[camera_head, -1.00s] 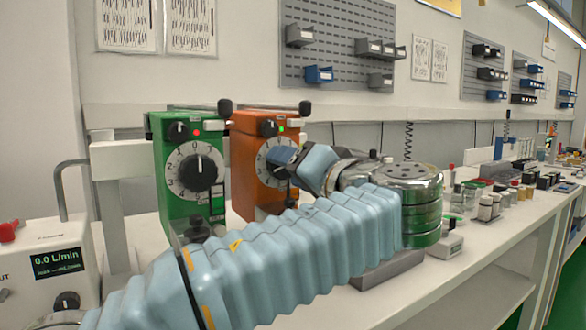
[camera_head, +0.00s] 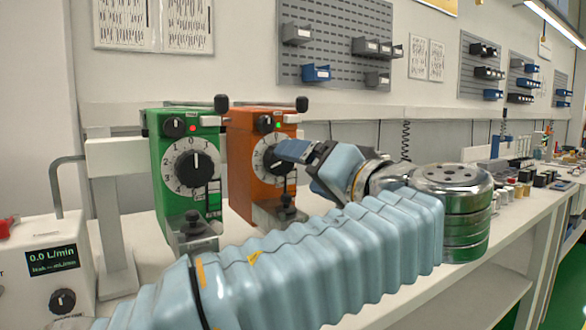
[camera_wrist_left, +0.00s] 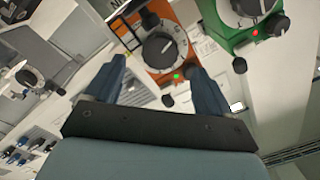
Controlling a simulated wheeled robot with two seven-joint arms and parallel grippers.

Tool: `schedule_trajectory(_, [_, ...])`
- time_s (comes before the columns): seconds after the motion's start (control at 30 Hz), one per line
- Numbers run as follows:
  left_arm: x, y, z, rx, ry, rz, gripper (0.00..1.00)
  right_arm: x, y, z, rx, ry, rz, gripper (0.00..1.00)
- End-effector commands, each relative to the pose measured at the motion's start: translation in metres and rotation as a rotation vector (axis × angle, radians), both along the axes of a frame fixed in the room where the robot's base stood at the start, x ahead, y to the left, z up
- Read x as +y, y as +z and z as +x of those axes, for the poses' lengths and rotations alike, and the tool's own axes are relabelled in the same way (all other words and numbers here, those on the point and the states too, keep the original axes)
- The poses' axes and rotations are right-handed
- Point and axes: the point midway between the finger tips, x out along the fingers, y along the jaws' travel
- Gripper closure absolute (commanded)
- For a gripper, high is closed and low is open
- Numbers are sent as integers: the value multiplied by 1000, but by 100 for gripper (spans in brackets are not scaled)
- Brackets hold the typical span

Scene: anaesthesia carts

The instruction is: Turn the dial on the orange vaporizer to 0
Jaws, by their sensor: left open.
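The orange vaporizer (camera_head: 240,165) stands on the bench, right of the green one. Its round white dial (camera_head: 258,162) with a black knob faces out; my left gripper partly covers it in the head view. In the left wrist view the orange vaporizer (camera_wrist_left: 183,12) and its black dial knob (camera_wrist_left: 163,48) appear beyond the fingers, roughly between them. My left gripper (camera_head: 292,152) is open and empty, in front of the dial's right side in the head view. In the wrist view the left gripper (camera_wrist_left: 157,68) shows a clear gap between its fingers. I cannot read the dial's setting.
The green vaporizer (camera_head: 170,205) with its own dial stands close on the left. A flow meter box (camera_head: 48,262) is at the far left. Bottles and small items (camera_head: 520,185) line the bench on the right. A pegboard with bins (camera_head: 335,40) hangs behind.

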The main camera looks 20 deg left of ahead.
Motion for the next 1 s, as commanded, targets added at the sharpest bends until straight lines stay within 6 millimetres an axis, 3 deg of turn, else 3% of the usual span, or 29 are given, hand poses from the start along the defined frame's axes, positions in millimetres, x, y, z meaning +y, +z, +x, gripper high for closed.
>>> schedule_trajectory(0.2, [-45,-1,-32,-1,-4,1,18,0,-5,0,0,-1,-1,57])
schedule_trajectory(0.4, [-68,-1,-50,0,-2,1,18,-1,-5,0,0,-1,-1,57])
schedule_trajectory(0.83, [-74,-2,-54,-4,-1,-4,18,-1,-6,0,0,-1,-1,57])
schedule_trajectory(1.0, [-79,-8,-51,-183,-13,-135,18,-2,-12,1,-1,-4,-3,57])
